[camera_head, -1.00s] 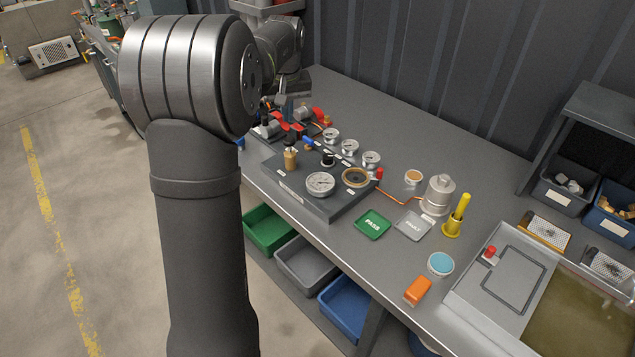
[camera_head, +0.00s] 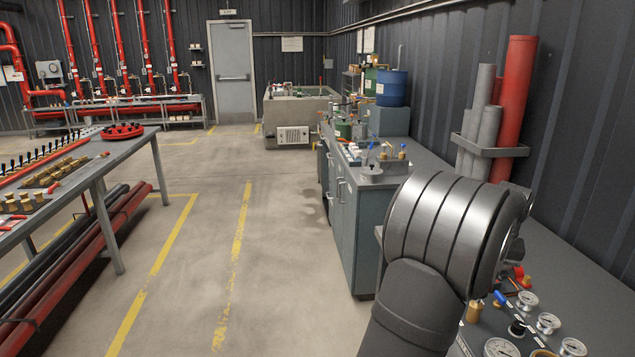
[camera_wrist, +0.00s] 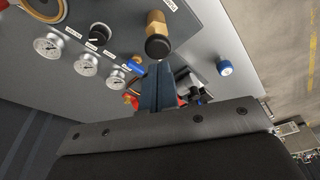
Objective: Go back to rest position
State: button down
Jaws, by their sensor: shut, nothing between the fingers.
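My gripper (camera_wrist: 153,88) shows in the wrist view as two dark blue-grey fingers pressed together, with nothing between them. It is over the bench, near a grey panel with several round gauges (camera_wrist: 86,65). A brass fitting with a black knob (camera_wrist: 158,38) stands just beyond the fingertips. A blue-handled part (camera_wrist: 137,69) and red parts lie close to the fingers, partly hidden by them. In the head view, my large arm joint covers the gripper, and only part of the gauge panel (camera_head: 513,327) shows at the lower right.
A workbench (camera_head: 590,260) runs along the ribbed wall at right, with grey and red cylinders (camera_head: 512,95) in a wall rack. A blue-grey cabinet (camera_head: 352,225) stands beyond. A table of fittings (camera_head: 85,170) is at left. The floor between is clear.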

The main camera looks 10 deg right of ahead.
jog(key=shift+f, duration=1.25)
jog(key=c, duration=0.9)
grip_release()
jog(key=o, duration=0.4)
jog(key=shift+s+d+r, duration=0.1)
jog(key=shift+s+r, duration=0.1)
jog(key=o, duration=0.5)
jog(key=s+r+n+g, duration=0.1)
jog(key=s+r+n, duration=0.4)
jog(key=s+r, duration=0.3)
jog(key=s, duration=0.3)
jog(key=shift+s+d+n+g+y, duration=0.25)
jog(key=shift+d+n+g+y, duration=0.1)
jog(key=shift+n+g+y, duration=0.05)
jog(key=f, duration=0.9)
jog(key=shift+s+f, duration=0.25)
jog(key=shift+f, duration=0.05)
jog(key=shift+r, duration=0.15)
